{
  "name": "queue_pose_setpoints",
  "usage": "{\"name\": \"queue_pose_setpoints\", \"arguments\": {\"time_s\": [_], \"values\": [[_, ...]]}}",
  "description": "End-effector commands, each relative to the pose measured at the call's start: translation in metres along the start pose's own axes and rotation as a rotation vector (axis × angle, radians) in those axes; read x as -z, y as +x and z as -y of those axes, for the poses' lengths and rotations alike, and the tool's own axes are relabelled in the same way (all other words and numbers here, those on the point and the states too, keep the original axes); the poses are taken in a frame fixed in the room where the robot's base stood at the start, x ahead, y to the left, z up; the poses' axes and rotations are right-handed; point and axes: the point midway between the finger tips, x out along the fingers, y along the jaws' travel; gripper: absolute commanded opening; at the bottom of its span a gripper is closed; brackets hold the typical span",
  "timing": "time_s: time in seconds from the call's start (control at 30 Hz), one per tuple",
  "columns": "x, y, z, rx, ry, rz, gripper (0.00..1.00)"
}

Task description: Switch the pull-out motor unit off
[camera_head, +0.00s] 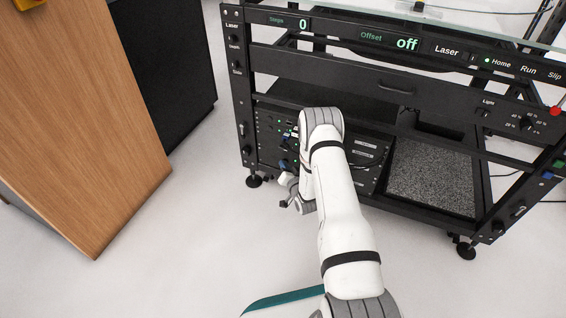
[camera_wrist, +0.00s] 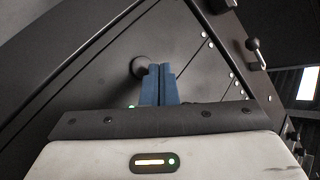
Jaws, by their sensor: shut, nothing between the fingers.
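A black unit with small lights and connectors (camera_head: 268,128) sits in the lower left bay of the black rack; my arm hides much of its front. I cannot tell which control is its switch. In the wrist view my gripper (camera_wrist: 160,72) has its blue fingers together, with nothing between them. A round black knob (camera_wrist: 140,66) sits on a dark panel, just left of and partly behind the fingertips. I cannot tell whether they touch. A small lever-like part (camera_wrist: 254,47) stands out further right.
The rack (camera_head: 243,95) has displays reading 0 and off along its top. A drawer front with a handle (camera_head: 396,88) lies above the unit. A speckled panel (camera_head: 432,177) is at the lower right. A wooden cabinet (camera_head: 75,120) stands at the left, with bare floor between.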

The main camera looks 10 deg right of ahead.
Motion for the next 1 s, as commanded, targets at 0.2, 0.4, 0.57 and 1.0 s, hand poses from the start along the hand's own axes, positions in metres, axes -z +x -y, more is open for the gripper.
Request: {"name": "queue_pose_setpoints", "arguments": {"time_s": [0.2, 0.4, 0.57, 1.0], "values": [[-0.006, -0.002, 0.0, -0.002, 0.004, 0.011, 0.0], [-0.013, -0.011, 0.007, -0.002, 0.006, 0.016, 0.0], [-0.022, -0.023, 0.015, -0.002, 0.007, 0.019, 0.0], [-0.039, -0.045, 0.031, -0.002, 0.006, 0.018, 0.0]]}}
